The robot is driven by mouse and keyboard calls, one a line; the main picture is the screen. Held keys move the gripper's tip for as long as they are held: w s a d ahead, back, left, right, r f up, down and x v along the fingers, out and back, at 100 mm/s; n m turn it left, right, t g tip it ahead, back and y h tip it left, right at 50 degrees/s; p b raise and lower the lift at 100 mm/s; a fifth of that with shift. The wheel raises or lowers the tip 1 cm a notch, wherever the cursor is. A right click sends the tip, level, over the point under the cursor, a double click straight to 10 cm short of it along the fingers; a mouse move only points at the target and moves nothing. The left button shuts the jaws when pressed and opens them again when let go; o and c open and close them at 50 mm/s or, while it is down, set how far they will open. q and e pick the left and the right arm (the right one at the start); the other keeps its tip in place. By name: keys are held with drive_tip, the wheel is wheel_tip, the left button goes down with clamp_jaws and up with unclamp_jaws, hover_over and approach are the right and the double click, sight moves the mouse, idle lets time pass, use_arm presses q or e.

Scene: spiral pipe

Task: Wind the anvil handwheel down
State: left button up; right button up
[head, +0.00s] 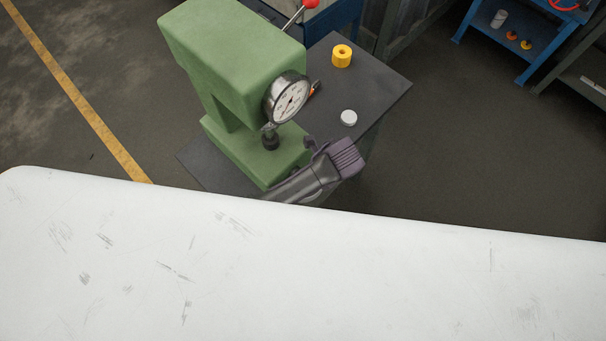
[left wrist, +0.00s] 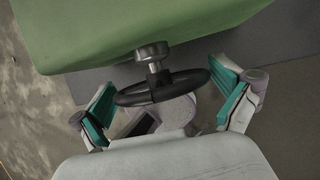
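The green machine (head: 232,40) stands on a dark bench, with a round dial on its front and a dark anvil (head: 270,140) under its head. The black anvil handwheel (left wrist: 163,87), on a metal screw (left wrist: 153,57), shows in the left wrist view. My left gripper (left wrist: 167,112) is open, with one teal-padded finger on each side of the wheel. The wheel lies between the fingertips or just beyond them. No firm grip on it shows. The handwheel is hidden in the head view. My right gripper is not identifiable in either view.
A grey-purple ribbed piece (head: 345,160) sticks up beside the machine. A close white surface blocks the lower head view. A blue shelf (head: 548,60) stands far right.

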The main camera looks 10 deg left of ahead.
use_arm(q)
drive_tip(key=c, duration=0.8)
drive_tip(key=shift+t, duration=0.3)
drive_tip(key=shift+n+t+h, duration=0.3)
drive_tip(key=shift+t+h, duration=0.5)
drive_tip(key=shift+t, duration=0.2)
drive_tip(key=shift+n+t+h, duration=0.4)
drive_tip(key=shift+t+h, duration=0.6)
drive_tip(key=shift+t, duration=0.4)
drive_tip(key=o, duration=0.9)
drive_tip(key=shift+c, duration=0.2)
